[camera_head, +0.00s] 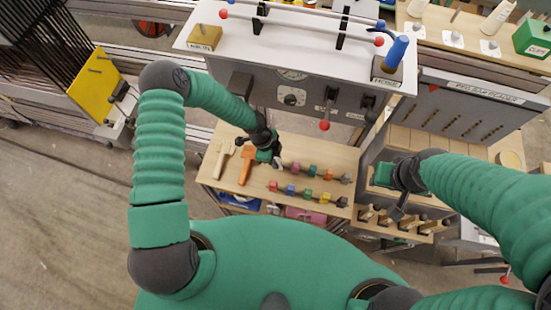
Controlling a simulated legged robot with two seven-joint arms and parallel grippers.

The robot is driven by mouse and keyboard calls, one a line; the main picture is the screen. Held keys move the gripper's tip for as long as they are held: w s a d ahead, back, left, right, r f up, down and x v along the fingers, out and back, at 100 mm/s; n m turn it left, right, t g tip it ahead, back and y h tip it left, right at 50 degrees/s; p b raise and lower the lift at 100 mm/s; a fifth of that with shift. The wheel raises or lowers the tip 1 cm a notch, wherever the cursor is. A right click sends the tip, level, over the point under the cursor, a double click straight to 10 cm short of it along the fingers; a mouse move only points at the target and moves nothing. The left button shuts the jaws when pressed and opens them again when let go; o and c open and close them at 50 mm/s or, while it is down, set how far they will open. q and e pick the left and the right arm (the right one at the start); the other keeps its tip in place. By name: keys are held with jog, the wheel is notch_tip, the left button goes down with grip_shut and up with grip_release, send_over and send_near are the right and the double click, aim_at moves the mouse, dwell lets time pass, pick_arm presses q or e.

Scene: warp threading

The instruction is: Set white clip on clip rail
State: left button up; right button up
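My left gripper (275,158) is over the wooden shelf, beside the left end of the upper row of coloured clips (312,169). Its fingers are small and dark, and I cannot tell whether they are open or hold anything. I cannot make out a white clip; it may be hidden at the gripper. Two long thin rails (300,22) with red and blue end balls run across the top of the pale machine; I cannot tell which is the clip rail. Black clip-like pieces (342,28) stand at them. My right gripper (398,208) is at the right, above small wooden pegs, its finger state unclear.
A second row of coloured clips (307,193) lies nearer me on the wooden shelf (235,187). An orange tool (246,164) and a pale tool (222,158) lie left of my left gripper. A red-tipped lever (324,125) hangs from the machine's front. A blue-handled tool (396,51) stands at right.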

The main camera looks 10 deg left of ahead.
pick_arm(q)
jog(key=o, duration=0.5)
jog(key=shift+d, duration=0.1)
jog(key=shift+c, duration=0.2)
jog(key=v, duration=1.7)
jog(key=s+a+r+n+t+y+b, duration=0.2)
jog(key=s+r+n, duration=0.4)
jog(key=n, duration=1.2)
jog(key=shift+s+a+r+t+y+b, duration=0.3)
jog(key=shift+s+a+y+b, duration=0.3)
jog(key=shift+s+a+b, duration=1.2)
